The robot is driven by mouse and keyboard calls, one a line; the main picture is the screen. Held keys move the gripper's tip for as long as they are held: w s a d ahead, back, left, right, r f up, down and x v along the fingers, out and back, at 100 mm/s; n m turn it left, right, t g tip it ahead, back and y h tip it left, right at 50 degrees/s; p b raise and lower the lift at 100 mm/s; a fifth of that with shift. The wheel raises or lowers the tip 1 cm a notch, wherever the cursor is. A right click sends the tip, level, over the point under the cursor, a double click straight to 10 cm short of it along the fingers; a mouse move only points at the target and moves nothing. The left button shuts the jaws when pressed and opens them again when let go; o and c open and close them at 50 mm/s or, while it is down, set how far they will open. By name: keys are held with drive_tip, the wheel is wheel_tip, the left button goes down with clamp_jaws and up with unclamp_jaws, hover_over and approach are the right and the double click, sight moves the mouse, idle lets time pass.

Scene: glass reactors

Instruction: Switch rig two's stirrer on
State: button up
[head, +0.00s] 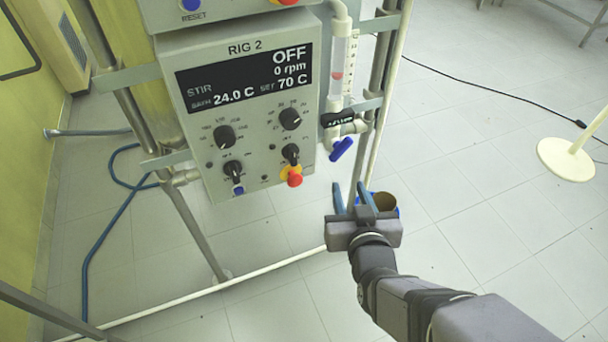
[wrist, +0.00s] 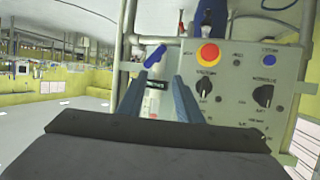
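The RIG 2 control box (head: 213,109) hangs on a metal frame. Its display (head: 246,78) reads STIR, OFF, 0 rpm, 24.0 C and SET 70 C. Below it are several black knobs: upper left (head: 224,137), upper right (head: 290,118), lower left (head: 232,170) and lower right (head: 290,153). A blue button (head: 238,190) and a red stop button on yellow (head: 294,180) sit at the bottom edge. My gripper (head: 352,196) is open and empty, below and right of the box, apart from it. In the wrist view its fingers (wrist: 160,95) stand apart; the panel (wrist: 235,75) appears upside down. Small knob labels are unreadable.
A glass tube (head: 341,68) with a blue-handled valve (head: 341,149) hangs right of the box. Metal posts (head: 386,62) stand close to my gripper. A blue hose (head: 104,232) lies at left.

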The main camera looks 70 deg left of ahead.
drive_tip(key=s+a+n+g+y+b, duration=0.1)
drive_tip(key=s+a+n+g+y, duration=0.2)
drive_tip(key=s, duration=0.8)
drive_tip(key=g+y+b, duration=0.1)
drive_tip(key=y+b, duration=0.1)
approach(234, 170)
drive_tip(key=a, duration=0.2)
drive_tip(key=shift+n, duration=0.4)
drive_tip(key=shift+w+a+p, duration=0.1)
drive_tip(key=shift+a+p, duration=0.9)
drive_tip(key=shift+a, duration=2.5)
drive_tip(key=shift+c, duration=0.6)
